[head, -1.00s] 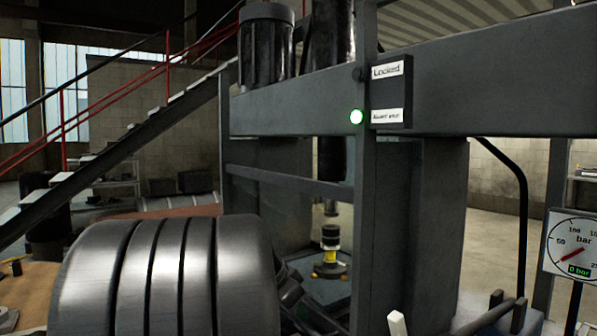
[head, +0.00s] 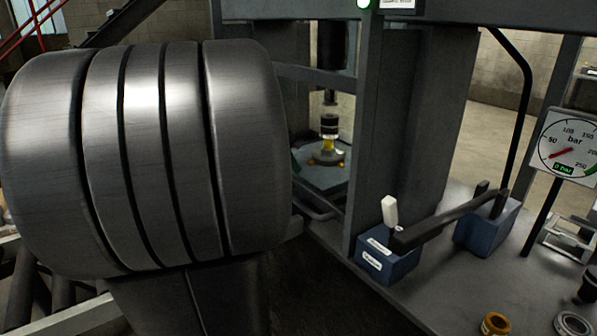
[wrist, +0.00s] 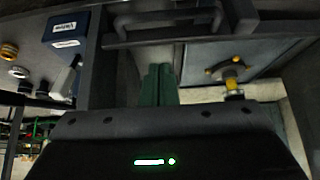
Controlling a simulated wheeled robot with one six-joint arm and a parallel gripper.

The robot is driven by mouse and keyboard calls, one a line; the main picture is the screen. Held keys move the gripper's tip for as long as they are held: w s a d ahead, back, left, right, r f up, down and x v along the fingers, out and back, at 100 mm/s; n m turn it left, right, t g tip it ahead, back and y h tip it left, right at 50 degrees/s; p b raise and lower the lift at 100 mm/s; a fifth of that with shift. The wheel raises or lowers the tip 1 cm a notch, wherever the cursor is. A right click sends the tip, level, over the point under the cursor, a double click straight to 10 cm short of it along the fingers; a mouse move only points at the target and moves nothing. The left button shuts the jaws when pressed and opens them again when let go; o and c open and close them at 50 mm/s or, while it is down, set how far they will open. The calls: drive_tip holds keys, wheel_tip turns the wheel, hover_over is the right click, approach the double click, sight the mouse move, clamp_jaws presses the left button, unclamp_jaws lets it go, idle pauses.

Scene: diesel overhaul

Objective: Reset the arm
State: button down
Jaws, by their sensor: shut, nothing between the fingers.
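In the wrist view, my gripper (wrist: 161,84) shows as two dark green fingers side by side. They are shut with nothing between them. The fingers point toward the grey frame of the press, and no part touches it that I can see. In the head view a large ribbed grey cylinder, which looks like part of my arm, fills the left side; my gripper does not show there. It hides the left part of the press.
The press frame (head: 412,130) stands in the middle, with a yellow and black part (head: 329,135) inside it. On the right are a blue valve block (head: 387,260) with a lever (head: 440,222), a pressure gauge (head: 566,147) reading 0 bar, and a brass ring (head: 495,324).

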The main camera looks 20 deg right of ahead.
drive_tip(key=v, duration=0.4)
drive_tip(key=shift+r, duration=0.1)
drive_tip(key=shift+w, duration=0.1)
drive_tip(key=b, duration=0.1)
hover_over(300, 206)
wheel_tip(300, 206, down, 8)
wheel_tip(300, 206, down, 3)
drive_tip(key=shift+f+b, duration=0.15)
drive_tip(key=shift+b, duration=1.05)
drive_tip(key=shift+f, duration=0.45)
drive_tip(key=shift+s, duration=0.2)
